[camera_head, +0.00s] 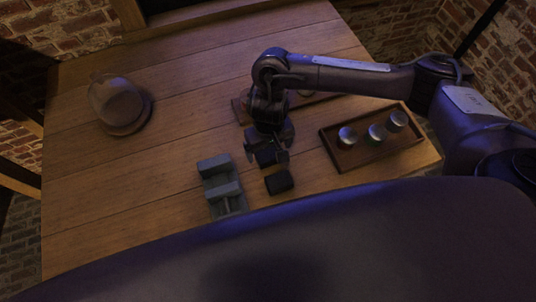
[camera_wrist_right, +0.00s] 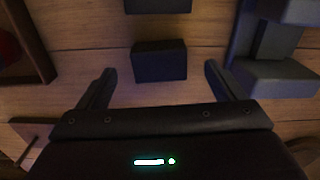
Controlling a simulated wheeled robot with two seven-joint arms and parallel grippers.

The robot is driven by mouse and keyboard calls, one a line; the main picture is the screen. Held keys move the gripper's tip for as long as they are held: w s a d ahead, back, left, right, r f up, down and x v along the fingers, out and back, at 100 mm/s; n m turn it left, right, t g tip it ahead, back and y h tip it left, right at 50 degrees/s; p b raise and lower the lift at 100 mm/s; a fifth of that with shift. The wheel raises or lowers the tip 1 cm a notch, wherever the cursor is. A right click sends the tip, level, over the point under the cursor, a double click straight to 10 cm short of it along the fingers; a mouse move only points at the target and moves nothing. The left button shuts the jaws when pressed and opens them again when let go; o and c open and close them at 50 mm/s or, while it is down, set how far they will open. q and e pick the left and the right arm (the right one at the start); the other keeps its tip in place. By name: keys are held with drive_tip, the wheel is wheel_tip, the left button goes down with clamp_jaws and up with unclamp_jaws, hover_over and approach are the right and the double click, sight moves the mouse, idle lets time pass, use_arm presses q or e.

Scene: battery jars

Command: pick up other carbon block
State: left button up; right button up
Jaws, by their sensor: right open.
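In the right wrist view, a black carbon block (camera_wrist_right: 160,60) lies between the two spread fingers of my right gripper (camera_wrist_right: 159,70), with a gap on each side. A second dark block (camera_wrist_right: 158,5) is cut off at the top edge of that view. In the head view, one black block (camera_head: 279,182) lies on the table just below my right gripper (camera_head: 267,155), which points down. The other block is mostly hidden by that gripper there. My right gripper is open and empty. My left gripper is not in view.
A grey vise-like fixture (camera_head: 222,188) stands left of the blocks. A wooden tray (camera_head: 345,160) with three metal-topped round pieces (camera_head: 376,133) is at the right. Another low tray (camera_head: 240,110) lies behind my gripper. The left table is mostly clear.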

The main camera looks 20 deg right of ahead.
sight(268, 153)
drive_tip(key=f, duration=0.1)
drive_tip(key=f+b, duration=0.1)
drive_tip(key=f, duration=0.1)
drive_tip(key=f+b, duration=0.1)
drive_tip(key=f, duration=0.1)
drive_tip(key=shift+w+f, duration=0.2)
drive_tip(key=shift+w, duration=0.2)
drive_tip(key=shift+c, duration=0.3)
drive_tip(key=c, duration=1.1)
drive_tip(key=shift+c, duration=0.2)
drive_tip(key=shift+r, duration=0.15)
